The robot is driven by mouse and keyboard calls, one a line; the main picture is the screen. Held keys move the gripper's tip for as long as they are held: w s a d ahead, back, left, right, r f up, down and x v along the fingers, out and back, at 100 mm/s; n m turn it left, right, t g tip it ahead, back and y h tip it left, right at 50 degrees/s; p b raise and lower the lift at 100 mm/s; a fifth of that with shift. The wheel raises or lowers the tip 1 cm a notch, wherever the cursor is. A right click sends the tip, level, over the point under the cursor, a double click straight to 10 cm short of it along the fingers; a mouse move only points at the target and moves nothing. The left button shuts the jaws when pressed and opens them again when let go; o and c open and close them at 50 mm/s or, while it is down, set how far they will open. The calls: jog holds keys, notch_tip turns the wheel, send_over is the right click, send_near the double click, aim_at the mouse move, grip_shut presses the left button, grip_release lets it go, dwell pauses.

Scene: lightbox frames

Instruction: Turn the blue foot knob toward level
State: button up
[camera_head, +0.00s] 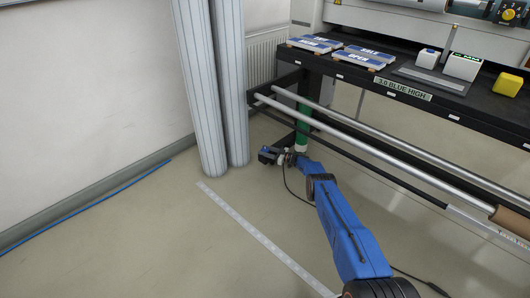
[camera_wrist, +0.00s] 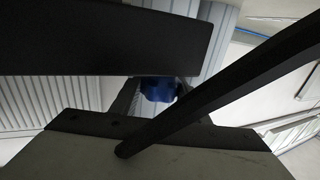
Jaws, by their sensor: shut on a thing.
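The blue foot knob (camera_wrist: 158,89) shows in the wrist view as a small blue lobed shape, framed by dark parts above and below. In the head view I cannot make it out from my gripper (camera_head: 268,155), which is low near the floor at the near-left leg of the dark table (camera_head: 345,72). My gripper is shut on the knob; the contact itself is mostly hidden. A label reading "3.0 BLUE HIGH" (camera_head: 404,89) is on the table's front edge.
Two tall grey rolls (camera_head: 208,90) stand just left of my gripper. Long horizontal rails (camera_head: 370,145) run along the table's front, above and right of my gripper. A pale strip (camera_head: 262,235) lies on the floor. The floor at left is open, with a blue cable (camera_head: 90,205) along the wall.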

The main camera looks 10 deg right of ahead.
jog(key=shift+a, duration=0.1)
dwell(0.6)
jog(key=o, duration=1.1)
jog(key=shift+c, duration=0.2)
jog(key=shift+s, duration=0.1)
jog(key=shift+s+d, duration=0.15)
jog(key=shift+d, duration=0.5)
jog(key=v, duration=1.6)
jog(key=shift+s+r, duration=0.1)
